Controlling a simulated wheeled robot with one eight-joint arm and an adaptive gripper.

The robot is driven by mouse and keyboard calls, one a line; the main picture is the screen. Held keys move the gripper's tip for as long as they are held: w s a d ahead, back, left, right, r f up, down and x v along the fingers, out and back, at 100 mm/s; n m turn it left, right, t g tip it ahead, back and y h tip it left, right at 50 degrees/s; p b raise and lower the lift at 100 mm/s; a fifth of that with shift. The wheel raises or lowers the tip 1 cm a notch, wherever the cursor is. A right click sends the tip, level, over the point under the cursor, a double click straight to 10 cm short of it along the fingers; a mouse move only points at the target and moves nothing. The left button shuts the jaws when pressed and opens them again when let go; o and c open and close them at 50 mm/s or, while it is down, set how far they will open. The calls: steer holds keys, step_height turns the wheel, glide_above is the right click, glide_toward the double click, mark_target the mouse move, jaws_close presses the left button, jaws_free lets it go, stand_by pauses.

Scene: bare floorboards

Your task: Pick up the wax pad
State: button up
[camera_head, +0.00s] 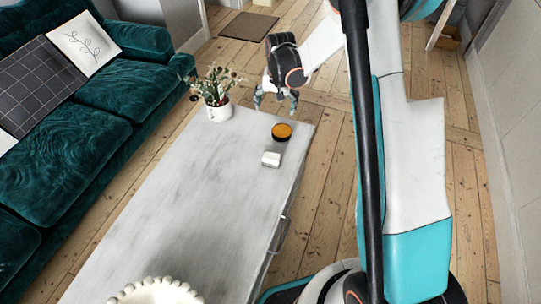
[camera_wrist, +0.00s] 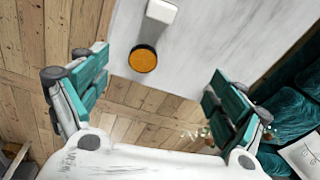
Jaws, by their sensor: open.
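A round orange disc with a dark rim (camera_head: 282,131) lies near the far right corner of the table; the wrist view shows it too (camera_wrist: 143,59). A small white block (camera_head: 270,159) lies just nearer, also in the wrist view (camera_wrist: 161,12). I cannot tell for sure which of the two is the wax pad. My gripper (camera_head: 276,101) is open and empty, just past the table's far end. In the wrist view its teal fingers (camera_wrist: 158,92) are spread wide, with the disc between and beyond them. Nothing touches the fingers.
The pale table (camera_head: 185,190) has a potted plant (camera_head: 219,110) at its far left corner and a white beaded-rim object (camera_head: 155,290) at the near end. A teal sofa (camera_head: 75,115) runs along the left. Bare floorboards (camera_head: 325,180) lie right of the table.

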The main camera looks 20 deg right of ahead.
steer(key=g, duration=0.1)
glide_above(271, 156)
steer(key=d, duration=0.1)
step_height(271, 156, down, 10)
steer(key=shift+m+g, duration=0.3)
steer(key=shift+m, duration=0.4)
steer(key=f+b, duration=0.1)
steer(key=f, duration=0.7)
steer(key=f+b, duration=0.1)
steer(key=f, duration=0.6)
steer(key=shift+w+d+f, duration=0.2)
steer(key=shift+f, duration=0.2)
steer(key=shift+s+a+f+b, duration=0.1)
steer(key=shift+a+f+b, duration=0.1)
steer(key=shift+f+b, duration=0.6)
steer(key=shift+s+a+f+b, duration=0.15)
steer(key=shift+f+b, duration=0.2)
steer(key=shift+f, duration=1)
steer(key=shift+a+f+b, duration=0.2)
steer(key=shift+f+b, duration=0.35)
steer(key=shift+f, duration=0.5)
steer(key=shift+r, duration=0.1)
steer(key=c, duration=1.2)
